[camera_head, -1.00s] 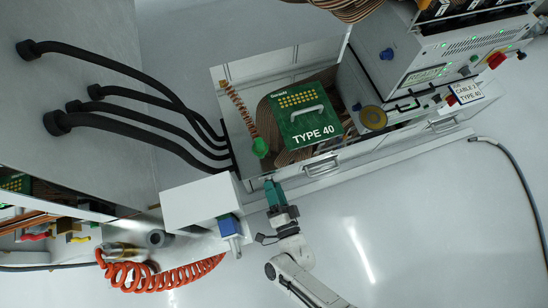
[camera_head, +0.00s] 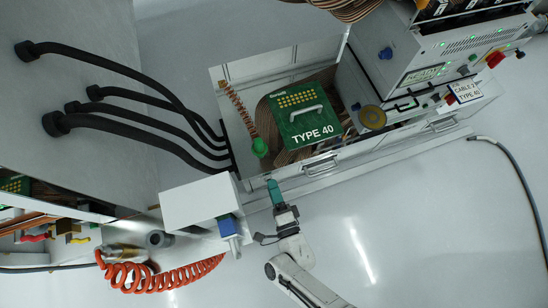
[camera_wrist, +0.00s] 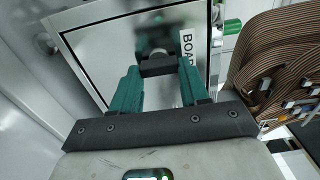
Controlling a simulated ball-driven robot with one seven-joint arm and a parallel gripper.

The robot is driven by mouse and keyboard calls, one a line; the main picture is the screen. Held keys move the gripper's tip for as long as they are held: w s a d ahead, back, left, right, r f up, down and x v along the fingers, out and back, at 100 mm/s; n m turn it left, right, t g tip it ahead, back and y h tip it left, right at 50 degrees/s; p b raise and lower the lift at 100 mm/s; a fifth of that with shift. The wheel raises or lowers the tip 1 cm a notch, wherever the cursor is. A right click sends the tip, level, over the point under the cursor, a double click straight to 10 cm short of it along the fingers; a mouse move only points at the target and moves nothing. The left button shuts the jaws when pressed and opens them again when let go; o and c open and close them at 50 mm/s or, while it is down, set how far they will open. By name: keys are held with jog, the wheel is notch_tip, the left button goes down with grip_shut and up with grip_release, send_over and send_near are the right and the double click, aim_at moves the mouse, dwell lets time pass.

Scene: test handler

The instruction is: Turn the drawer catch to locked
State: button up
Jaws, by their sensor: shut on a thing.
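The drawer (camera_head: 350,150) has a pale front with a bar handle (camera_head: 322,167). My gripper (camera_head: 273,184) is at the left end of that front, and its teal fingers point at it. In the wrist view my gripper (camera_wrist: 158,66) has its fingers shut on a small dark catch (camera_wrist: 157,64). A shiny metal plate lies behind it, with a partly hidden label (camera_wrist: 187,45) starting "BOA". The fingers cover most of the catch, so I cannot tell its angle. In the head view the catch is hidden.
A green TYPE 40 board (camera_head: 305,112) with a handle sits in the drawer, beside an orange coil with a green end (camera_head: 260,147). A white box (camera_head: 200,202) is close left of my gripper. A ribbon cable bundle (camera_wrist: 275,55) is at right in the wrist view.

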jog(key=shift+f, duration=0.1)
jog(key=o, duration=1.1)
jog(key=shift+c, duration=0.2)
jog(key=shift+s, duration=0.1)
